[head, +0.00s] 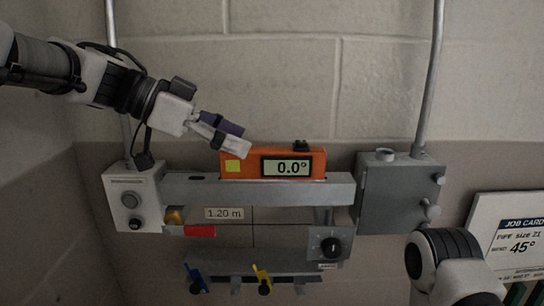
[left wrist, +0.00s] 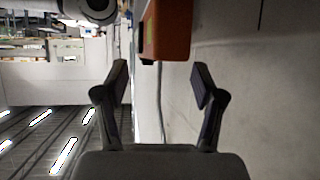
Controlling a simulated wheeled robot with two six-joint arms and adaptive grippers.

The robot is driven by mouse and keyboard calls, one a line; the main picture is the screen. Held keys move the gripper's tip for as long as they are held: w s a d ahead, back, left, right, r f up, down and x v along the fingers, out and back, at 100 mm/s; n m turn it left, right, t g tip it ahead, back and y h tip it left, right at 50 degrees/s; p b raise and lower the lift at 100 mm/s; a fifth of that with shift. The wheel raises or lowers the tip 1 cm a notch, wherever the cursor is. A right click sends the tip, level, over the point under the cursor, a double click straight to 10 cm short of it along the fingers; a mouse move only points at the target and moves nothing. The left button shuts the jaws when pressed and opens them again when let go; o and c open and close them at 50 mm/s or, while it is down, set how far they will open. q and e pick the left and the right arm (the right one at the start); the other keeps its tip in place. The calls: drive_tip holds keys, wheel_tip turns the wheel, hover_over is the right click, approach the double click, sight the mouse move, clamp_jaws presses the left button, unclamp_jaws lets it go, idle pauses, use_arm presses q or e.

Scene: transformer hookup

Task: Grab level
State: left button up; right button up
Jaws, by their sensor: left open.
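The level (head: 232,168) is an orange box with a screen reading 0.0° and a yellow patch at its left. It sits level on the grey horizontal rail of the wall-mounted bender. My left gripper (head: 241,142) comes in from the upper left, with its fingertips just above the level's left end. It is open and empty. In the left wrist view the level (left wrist: 172,30) shows at the top, beyond the spread fingers (left wrist: 160,80) and roughly in line with the gap. Whether a fingertip touches it I cannot tell. My right gripper is not in view.
The rail (head: 340,192) runs between a control box (head: 131,197) and a grey box with knobs (head: 398,200). Vertical conduits rise above both. A job card (head: 518,236) reading 45° is at the right. The block wall above the level is clear. Part of my right arm shows lower right.

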sight(268, 149)
use_arm(q)
drive_tip(key=d, duration=0.1)
drive_tip(key=s+d+p, duration=0.1)
drive_tip(key=shift+s+d, duration=0.15)
drive_tip(key=shift+d, duration=0.2)
drive_tip(key=d, duration=0.1)
drive_tip(key=w+d+f, duration=0.1)
drive_tip(key=f+p, duration=0.1)
drive_tip(key=shift+w+d, duration=0.25)
drive_tip(key=shift+d, duration=0.15)
drive_tip(key=shift+w+f, duration=0.1)
drive_tip(key=shift+w, duration=0.05)
drive_tip(key=shift+s+a+r, duration=0.2)
drive_tip(key=shift+s, duration=0.25)
clamp_jaws()
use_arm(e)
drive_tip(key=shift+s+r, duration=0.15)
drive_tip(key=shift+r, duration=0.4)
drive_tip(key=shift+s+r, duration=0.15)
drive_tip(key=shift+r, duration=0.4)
use_arm(q)
drive_tip(key=shift+w, duration=0.15)
